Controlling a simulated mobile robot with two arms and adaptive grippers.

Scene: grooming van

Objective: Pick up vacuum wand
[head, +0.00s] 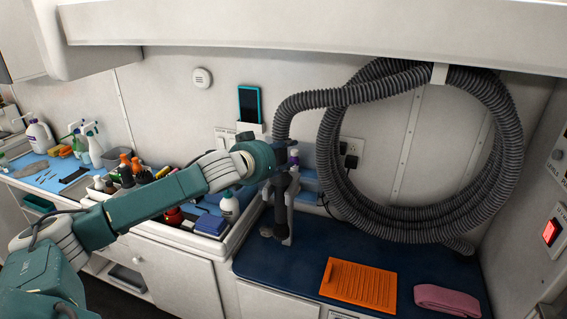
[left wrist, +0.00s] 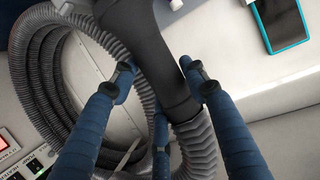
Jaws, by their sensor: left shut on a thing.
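The vacuum wand (head: 281,192) is a dark tube that stands roughly upright above the blue counter mat, in front of the wall. Its top joins the grey ribbed hose (head: 345,92). My left gripper (head: 283,160) reaches in from the left and is shut on the wand near its upper part. In the left wrist view the blue fingers (left wrist: 160,85) lie on both sides of the smooth black wand (left wrist: 160,48), close to where the ribbed hose begins. The finger contact is partly hidden in the head view. My right gripper is not in view.
The hose hangs in large loops from a wall hook (head: 439,73). An orange ridged mat (head: 359,285) and a folded pink towel (head: 447,300) lie on the blue counter mat (head: 285,272). A bin of bottles and brushes (head: 152,228) stands left of the wand, under my arm. A phone (head: 249,104) sits on the wall.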

